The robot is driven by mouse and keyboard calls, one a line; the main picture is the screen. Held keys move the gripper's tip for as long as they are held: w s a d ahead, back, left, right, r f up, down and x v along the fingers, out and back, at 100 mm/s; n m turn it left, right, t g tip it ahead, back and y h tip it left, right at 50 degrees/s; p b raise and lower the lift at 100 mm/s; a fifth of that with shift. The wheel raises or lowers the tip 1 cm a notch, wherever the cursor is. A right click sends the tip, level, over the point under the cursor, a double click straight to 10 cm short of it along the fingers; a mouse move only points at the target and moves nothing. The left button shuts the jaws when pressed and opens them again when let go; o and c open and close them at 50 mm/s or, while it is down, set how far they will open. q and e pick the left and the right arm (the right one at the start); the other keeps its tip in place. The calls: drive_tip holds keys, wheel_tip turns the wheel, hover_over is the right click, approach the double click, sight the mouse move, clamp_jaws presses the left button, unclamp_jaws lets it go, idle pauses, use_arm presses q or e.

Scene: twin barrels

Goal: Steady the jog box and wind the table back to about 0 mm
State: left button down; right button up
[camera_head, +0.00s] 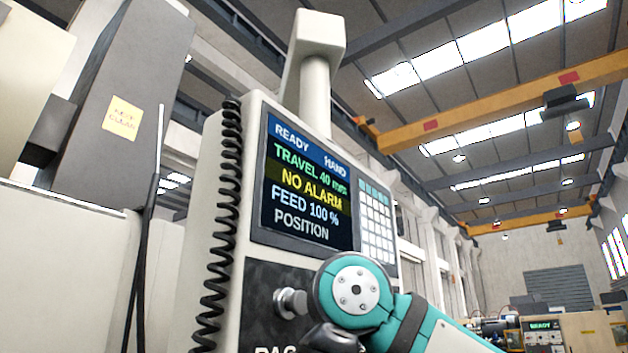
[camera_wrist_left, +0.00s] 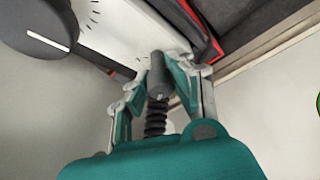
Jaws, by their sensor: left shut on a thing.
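In the left wrist view the jog box (camera_wrist_left: 118,30) is a pale box with a black dial knob (camera_wrist_left: 40,28), tick marks and a dark, red-edged side. A dark grey cable sleeve and coiled cord (camera_wrist_left: 155,118) come from it towards me. My left gripper (camera_wrist_left: 156,68) has its teal-padded fingers on either side of the sleeve, shut on the jog box. Its exact contact is partly hidden. In the head view the machine's screen (camera_head: 305,192) reads READY, HAND, TRAVEL 40 mm, NO ALARM, FEED 100 %, POSITION. The table itself does not show. My right gripper is not clearly visible.
The pale control console (camera_head: 210,190) fills the middle, with a black coiled cord (camera_head: 226,200) down its side and a round metal knob (camera_head: 291,302). My teal arm crosses its lower right. A grey machine column (camera_head: 128,90) with a yellow label stands left.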

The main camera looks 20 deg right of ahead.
use_arm(q)
drive_tip(key=c, duration=1.1)
unclamp_jaws()
drive_tip(key=v, duration=1.2)
